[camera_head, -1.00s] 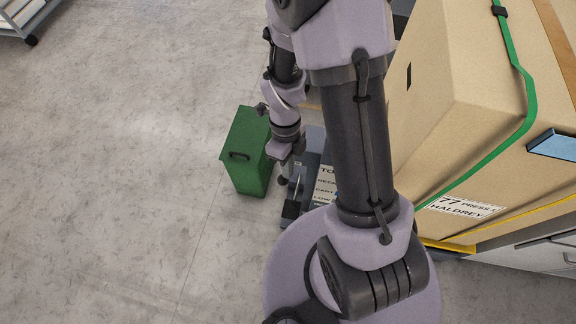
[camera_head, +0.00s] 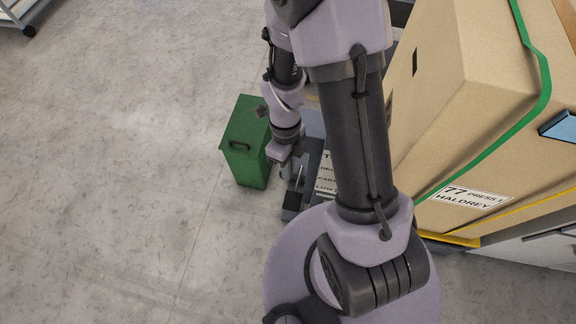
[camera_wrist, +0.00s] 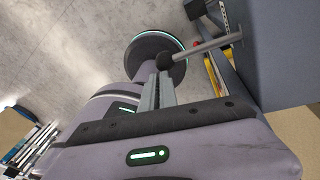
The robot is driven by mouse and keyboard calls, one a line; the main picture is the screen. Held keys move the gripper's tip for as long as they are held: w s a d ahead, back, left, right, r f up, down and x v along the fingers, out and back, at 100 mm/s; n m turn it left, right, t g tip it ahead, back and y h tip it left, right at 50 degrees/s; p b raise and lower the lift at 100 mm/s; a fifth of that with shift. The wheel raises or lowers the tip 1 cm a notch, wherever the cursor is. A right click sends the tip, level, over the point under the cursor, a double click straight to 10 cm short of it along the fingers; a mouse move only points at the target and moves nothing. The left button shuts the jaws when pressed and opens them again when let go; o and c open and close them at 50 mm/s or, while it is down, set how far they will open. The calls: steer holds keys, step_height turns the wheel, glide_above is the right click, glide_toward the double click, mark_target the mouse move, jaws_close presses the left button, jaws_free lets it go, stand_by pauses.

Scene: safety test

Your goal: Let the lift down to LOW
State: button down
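The lift's grey base unit (camera_head: 312,128) is partly hidden behind my arm in the head view. A placard (camera_head: 326,172) on it shows a line starting "LOW"; the rest is partly covered. A thin pale lever (camera_head: 299,178) stands beside the placard. In the wrist view, the lever (camera_wrist: 208,46) runs from a dark round knob (camera_wrist: 165,61) toward a grey panel at the right. My gripper (camera_wrist: 160,78) has its pale fingers close together, tips at or very near the knob. Whether they touch it is unclear. In the head view, my gripper (camera_head: 284,158) is small and partly hidden.
A green bin (camera_head: 246,145) stands just left of my gripper. A large strapped cardboard crate (camera_head: 450,110), labelled "77 PRESS", fills the right side. A wheeled rack (camera_head: 20,15) is at the top left. The floor on the left is clear.

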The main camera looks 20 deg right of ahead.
steer(key=shift+s+f, duration=0.1)
steer(key=shift+f, duration=0.35)
stand_by(0.8)
steer(key=shift+r, duration=0.15)
stand_by(1.8)
